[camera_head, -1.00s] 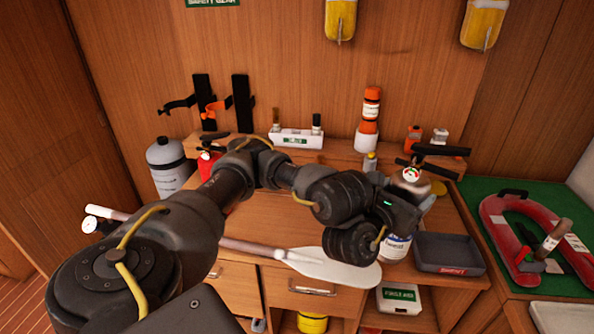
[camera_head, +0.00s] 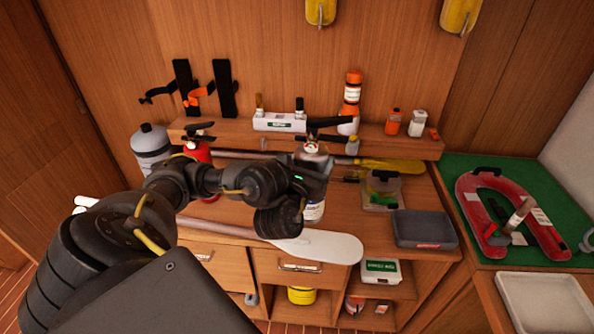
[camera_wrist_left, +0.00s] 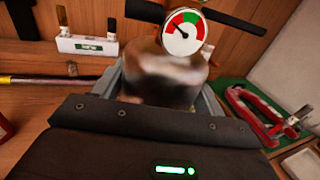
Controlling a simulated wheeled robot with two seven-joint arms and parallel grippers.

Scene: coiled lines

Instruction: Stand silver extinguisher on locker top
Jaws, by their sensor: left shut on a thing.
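The silver extinguisher (camera_head: 313,212) is upright in my left gripper (camera_head: 314,172), with its black handle and round gauge at the top. In the left wrist view the silver body (camera_wrist_left: 170,78) sits between the jaws, below the red, white and green gauge (camera_wrist_left: 184,32). The arm hides part of its body in the head view, and I cannot tell if its base touches the surface. The locker top (camera_head: 345,215) is the wooden surface below and around it. My right gripper is not in view.
A red extinguisher (camera_head: 199,146) stands left behind my arm. A white-bladed paddle (camera_head: 325,247) lies in front. A dark tray (camera_head: 425,229) and a clear box (camera_head: 382,190) are to the right. A raised back shelf (camera_head: 380,142) holds flares and bottles.

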